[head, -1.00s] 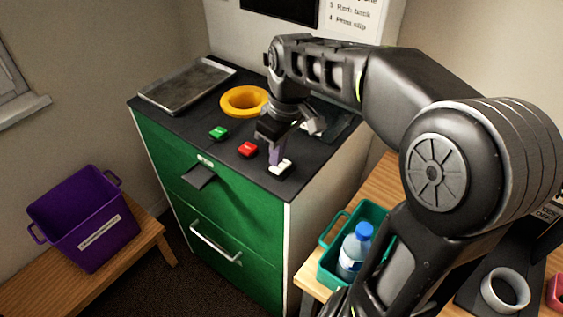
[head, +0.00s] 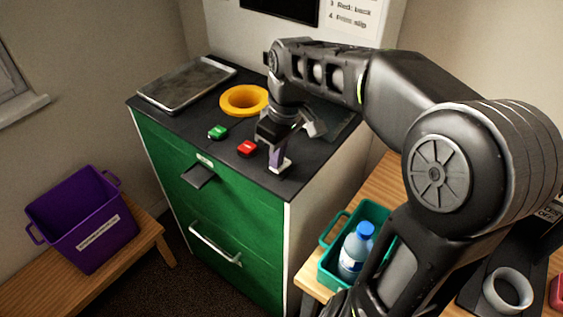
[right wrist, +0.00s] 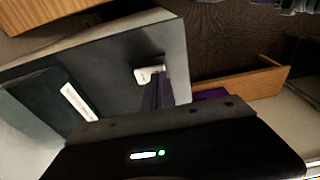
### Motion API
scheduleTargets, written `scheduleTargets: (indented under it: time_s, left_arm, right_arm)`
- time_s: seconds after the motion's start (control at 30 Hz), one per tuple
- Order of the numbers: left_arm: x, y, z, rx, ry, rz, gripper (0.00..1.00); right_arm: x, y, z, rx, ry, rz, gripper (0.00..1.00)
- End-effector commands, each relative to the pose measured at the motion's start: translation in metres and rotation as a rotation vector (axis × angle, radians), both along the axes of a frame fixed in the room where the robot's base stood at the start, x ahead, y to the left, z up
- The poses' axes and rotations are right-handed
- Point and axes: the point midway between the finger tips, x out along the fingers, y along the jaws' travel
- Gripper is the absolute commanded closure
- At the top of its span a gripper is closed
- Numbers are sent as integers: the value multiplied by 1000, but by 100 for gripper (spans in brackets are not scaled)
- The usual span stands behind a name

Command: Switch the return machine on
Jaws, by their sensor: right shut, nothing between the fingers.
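The return machine is a green-fronted cabinet (head: 250,210) with a dark top, standing ahead of me. A small white switch (head: 286,165) sits near the front right corner of the top. It also shows in the right wrist view (right wrist: 146,76). My right gripper (head: 275,168) is shut and empty, pointing down with its purple fingertips right at the switch and partly hiding it. In the right wrist view the fingers (right wrist: 158,92) end beside the switch. I cannot tell whether they touch it or which way it is tipped. My left gripper is not in view.
The machine top also carries a green button (head: 218,132), a red button (head: 247,148), a yellow ring (head: 244,100) and a grey tray (head: 187,83). A purple bin (head: 82,220) stands on a bench at left. A teal crate (head: 328,262) with a bottle (head: 355,250) stands at right.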

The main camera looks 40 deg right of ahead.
Motion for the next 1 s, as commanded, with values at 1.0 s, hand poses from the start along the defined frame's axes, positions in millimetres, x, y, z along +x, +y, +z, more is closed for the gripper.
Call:
scheduleTargets:
  time_s: [1.0]
  left_arm:
    - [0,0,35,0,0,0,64]
  right_arm:
    - [0,0,44,0,0,2,100]
